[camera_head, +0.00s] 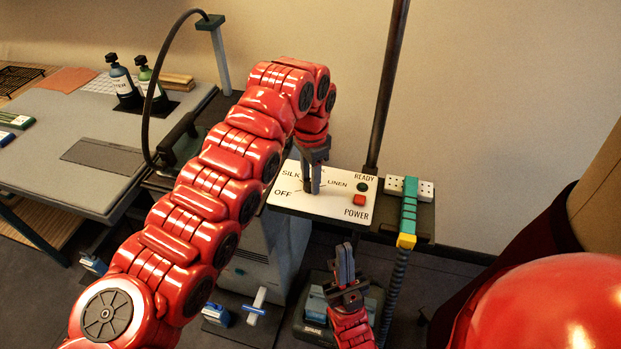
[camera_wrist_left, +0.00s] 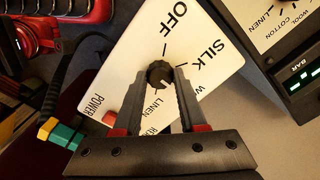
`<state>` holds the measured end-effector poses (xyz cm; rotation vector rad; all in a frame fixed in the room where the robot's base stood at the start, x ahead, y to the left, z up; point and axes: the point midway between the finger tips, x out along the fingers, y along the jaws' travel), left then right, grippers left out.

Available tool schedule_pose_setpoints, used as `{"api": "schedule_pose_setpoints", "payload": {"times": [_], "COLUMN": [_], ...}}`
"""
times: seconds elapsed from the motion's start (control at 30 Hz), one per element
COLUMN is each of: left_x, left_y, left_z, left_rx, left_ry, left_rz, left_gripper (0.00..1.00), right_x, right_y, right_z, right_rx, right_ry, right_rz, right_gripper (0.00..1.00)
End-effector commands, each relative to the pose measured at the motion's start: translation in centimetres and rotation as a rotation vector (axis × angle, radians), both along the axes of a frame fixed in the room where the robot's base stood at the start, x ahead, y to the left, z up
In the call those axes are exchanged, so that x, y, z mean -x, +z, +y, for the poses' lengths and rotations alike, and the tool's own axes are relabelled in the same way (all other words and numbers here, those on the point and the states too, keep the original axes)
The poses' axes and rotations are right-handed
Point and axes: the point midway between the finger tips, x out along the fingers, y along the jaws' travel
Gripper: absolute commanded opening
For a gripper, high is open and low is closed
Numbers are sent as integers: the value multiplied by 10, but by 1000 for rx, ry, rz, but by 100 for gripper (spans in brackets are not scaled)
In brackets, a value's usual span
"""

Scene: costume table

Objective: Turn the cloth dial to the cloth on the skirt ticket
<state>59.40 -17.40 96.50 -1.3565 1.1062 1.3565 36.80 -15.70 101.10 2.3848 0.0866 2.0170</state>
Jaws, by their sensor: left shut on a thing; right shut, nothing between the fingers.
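The cloth dial is a small black knob (camera_wrist_left: 159,73) on a white panel (camera_head: 331,205) marked OFF, SILK and LINEN; another label starting with W is partly covered. My left gripper (camera_head: 312,190) reaches down to the panel and is shut on the knob, with one finger on each side in the left wrist view (camera_wrist_left: 161,78). The fingers hide the knob in the head view. I cannot tell which label its pointer faces. My right gripper (camera_head: 345,262) is shut and empty, in front of and below the panel. I cannot make out a skirt ticket in either view.
The panel has a dark READY lamp (camera_head: 362,187) and a red POWER button (camera_head: 359,200). A green and yellow handle (camera_head: 409,212) lies right of it. A second dial (camera_wrist_left: 284,8) sits on a dark unit. Two bottles (camera_head: 122,82) stand on the grey table (camera_head: 50,150) at left.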

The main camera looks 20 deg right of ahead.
Motion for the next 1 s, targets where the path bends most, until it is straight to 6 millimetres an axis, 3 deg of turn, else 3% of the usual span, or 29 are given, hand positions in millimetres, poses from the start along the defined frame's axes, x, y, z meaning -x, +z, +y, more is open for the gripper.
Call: {"api": "schedule_pose_setpoints", "payload": {"times": [0.47, 0.5, 0.63, 1.0], "left_x": [0, 0, 0, 0], "left_y": [0, 0, 0, 4], "left_z": [0, 0, 0, 0], "left_rx": [1, 1, 1, 0], "left_ry": [-11, -11, -11, -11], "left_rz": [0, 0, 0, -1], "left_gripper": [0, 48, 71, 71], "right_x": [0, 0, 0, 0], "right_y": [0, -1, -1, -2], "right_z": [0, 0, 0, 0], "right_rx": [0, 0, 0, 0], "right_ry": [0, 0, 0, 0], "right_rz": [0, 0, 0, 0], "right_gripper": [0, 0, 0, 0]}}
